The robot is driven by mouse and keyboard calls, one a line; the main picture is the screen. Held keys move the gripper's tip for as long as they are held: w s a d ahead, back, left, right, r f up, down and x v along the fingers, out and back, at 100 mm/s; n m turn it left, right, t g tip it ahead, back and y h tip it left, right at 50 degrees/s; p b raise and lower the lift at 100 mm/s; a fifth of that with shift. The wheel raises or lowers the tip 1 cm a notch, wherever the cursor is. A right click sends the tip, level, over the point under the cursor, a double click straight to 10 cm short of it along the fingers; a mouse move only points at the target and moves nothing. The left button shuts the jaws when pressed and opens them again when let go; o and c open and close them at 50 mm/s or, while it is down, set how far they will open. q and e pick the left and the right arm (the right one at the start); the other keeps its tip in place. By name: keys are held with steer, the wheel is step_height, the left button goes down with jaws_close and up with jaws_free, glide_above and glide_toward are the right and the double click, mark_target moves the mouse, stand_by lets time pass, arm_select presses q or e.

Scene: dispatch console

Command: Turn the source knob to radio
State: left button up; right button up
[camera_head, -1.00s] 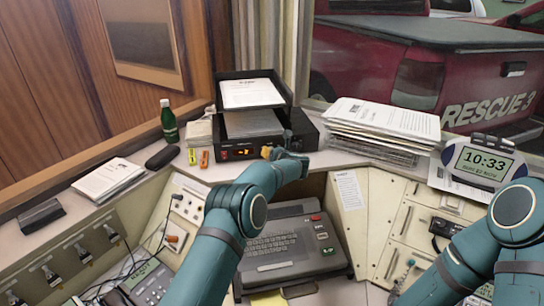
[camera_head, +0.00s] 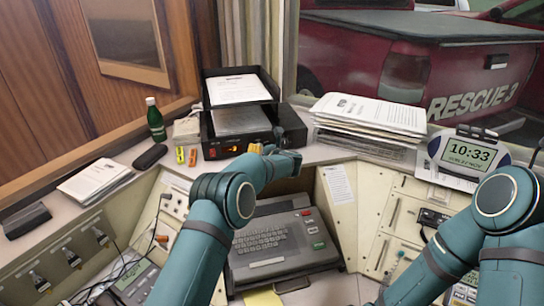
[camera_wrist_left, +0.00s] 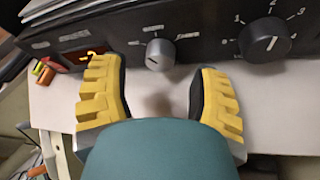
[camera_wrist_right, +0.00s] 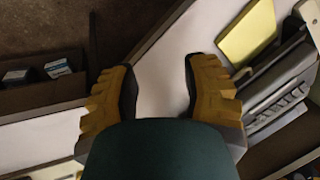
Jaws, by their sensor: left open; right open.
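The black console unit (camera_head: 228,148) stands on the counter under a paper tray. In the left wrist view its front panel has a small grey knob (camera_wrist_left: 160,53) with blurred labels around it; I cannot read which label its mark points to. A larger black knob (camera_wrist_left: 264,40) with a number scale sits to its right. My left gripper (camera_wrist_left: 160,95) is open, its yellow fingers spread on either side below the grey knob, apart from it. In the head view it is in front of the panel (camera_head: 262,149). My right gripper (camera_wrist_right: 160,85) is open and empty.
A paper stack (camera_head: 370,119) and a clock (camera_head: 468,152) stand to the right. A keyboard machine (camera_head: 280,240) lies below my left arm.

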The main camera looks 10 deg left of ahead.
arm_select(q)
steer(key=v, duration=0.9)
steer(key=shift+s+d, duration=0.2)
steer(key=shift+s, duration=0.15)
steer(key=shift+r, duration=0.1)
